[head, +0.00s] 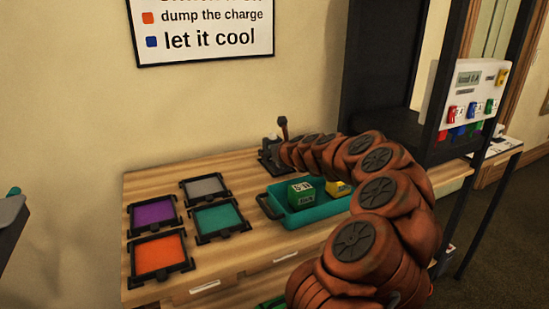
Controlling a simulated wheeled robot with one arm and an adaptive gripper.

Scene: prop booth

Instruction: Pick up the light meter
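I cannot pick out a light meter for certain in the head view. A green box with a printed label (301,192) and a yellow block (338,188) sit in a teal tray (292,224) on the wooden table. My arm reaches from the lower right over the tray's right side to the back of the table. My gripper (268,153) seems to be the dark shape at the arm's far end, near the wall. It is small and dark, so its fingers and anything between them cannot be made out. My arm hides part of the tray and table.
Four framed pads, purple (153,213), grey (204,187), teal (218,219) and orange (158,254), lie on the table's left. A brown-tipped upright stick (283,128) shows by the wall. A white panel with a display (469,100) and a dark post (447,90) stand right.

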